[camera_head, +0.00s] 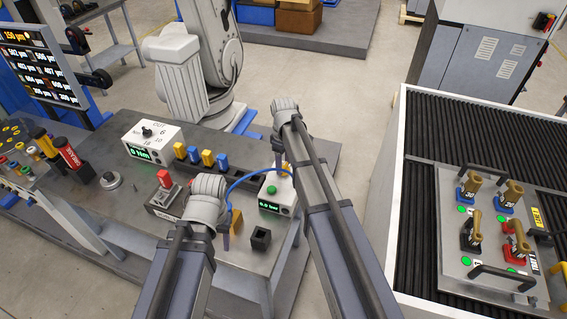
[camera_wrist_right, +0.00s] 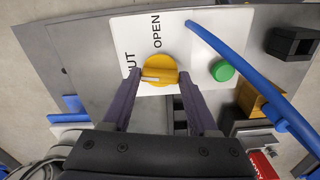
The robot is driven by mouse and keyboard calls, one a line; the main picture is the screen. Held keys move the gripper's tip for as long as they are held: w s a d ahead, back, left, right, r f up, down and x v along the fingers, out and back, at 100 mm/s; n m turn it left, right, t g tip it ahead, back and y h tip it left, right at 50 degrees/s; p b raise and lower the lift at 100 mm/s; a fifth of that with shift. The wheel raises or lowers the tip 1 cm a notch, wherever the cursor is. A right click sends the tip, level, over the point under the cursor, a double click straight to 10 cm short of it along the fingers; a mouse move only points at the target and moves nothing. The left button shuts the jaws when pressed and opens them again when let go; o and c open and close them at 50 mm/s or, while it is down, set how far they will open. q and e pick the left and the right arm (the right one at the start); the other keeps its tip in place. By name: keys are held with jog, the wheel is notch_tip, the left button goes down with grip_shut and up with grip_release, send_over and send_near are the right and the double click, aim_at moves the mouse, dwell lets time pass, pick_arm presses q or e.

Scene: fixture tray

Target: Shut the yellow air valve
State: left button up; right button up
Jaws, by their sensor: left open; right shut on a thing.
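The yellow air valve (camera_wrist_right: 158,70) is a round knob on a white panel in the right wrist view. "OPEN" is printed above it and a partly hidden label ending in "UT" is at its left. A pale bar on the knob lies nearly level, on its left half. My right gripper (camera_wrist_right: 160,82) is shut on the knob, one finger on each side. In the head view my right gripper (camera_head: 279,158) is over the white valve box (camera_head: 284,207), whose green display seems to read 0.0 bar. My left gripper (camera_head: 226,236) is open, low over the bench at the left.
A blue hose (camera_wrist_right: 245,65) runs from the panel, beside a green button (camera_wrist_right: 222,71). A black block (camera_head: 261,239) and a yellow block (camera_head: 236,221) stand close to my left gripper. A torque display box (camera_head: 153,139) stands further back. A fixture plate (camera_head: 453,266) lies at the right.

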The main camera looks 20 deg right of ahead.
jog(key=shift+n, duration=0.9)
jog(key=o, duration=1.4)
jog(key=shift+r, duration=0.1)
notch_tip(320, 180, up, 8)
jog(key=p, duration=0.8)
jog(key=shift+f, duration=0.2)
